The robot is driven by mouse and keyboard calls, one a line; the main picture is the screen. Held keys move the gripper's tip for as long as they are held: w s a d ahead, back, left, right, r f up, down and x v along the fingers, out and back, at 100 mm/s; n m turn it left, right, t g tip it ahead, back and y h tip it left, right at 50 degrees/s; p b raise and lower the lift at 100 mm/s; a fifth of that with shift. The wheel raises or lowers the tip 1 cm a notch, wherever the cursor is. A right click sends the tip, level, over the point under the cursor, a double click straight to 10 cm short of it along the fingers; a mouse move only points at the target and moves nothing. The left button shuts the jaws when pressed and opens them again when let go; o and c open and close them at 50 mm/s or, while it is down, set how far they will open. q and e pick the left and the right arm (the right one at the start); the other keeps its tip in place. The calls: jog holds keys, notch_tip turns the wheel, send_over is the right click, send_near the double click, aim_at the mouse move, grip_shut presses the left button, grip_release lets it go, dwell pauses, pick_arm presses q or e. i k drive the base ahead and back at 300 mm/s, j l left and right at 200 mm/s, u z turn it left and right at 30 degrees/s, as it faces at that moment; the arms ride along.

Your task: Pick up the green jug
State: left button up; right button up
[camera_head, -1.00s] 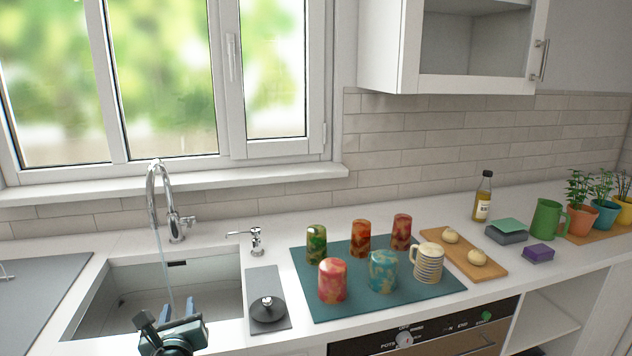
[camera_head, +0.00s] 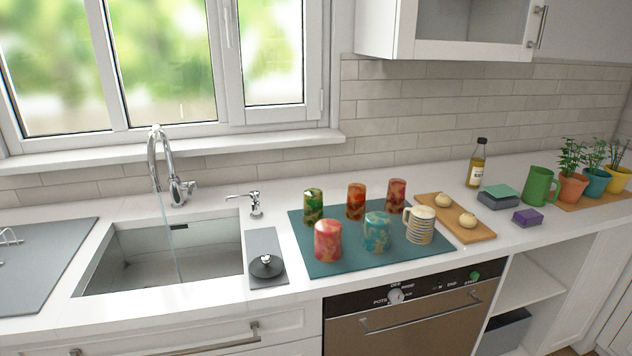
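Neither of my grippers shows in the head view now, so nothing is seen touching the jug.
Potted plants (camera_head: 572,187) stand close to the jug's right. A purple block (camera_head: 527,217), a grey box with a green top (camera_head: 498,201) and an oil bottle (camera_head: 477,163) are to its left. Several cups stand on a teal mat (camera_head: 330,268). An open shelf (camera_head: 530,283) lies below.

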aim_at(535, 192)
jog(key=i+l, duration=0.1)
jog(key=l, duration=0.55)
jog(key=i+l, duration=0.1)
jog(key=l, duration=1.15)
jog(key=i+l, duration=0.15)
jog(key=l, duration=0.5)
jog(key=z, duration=0.05)
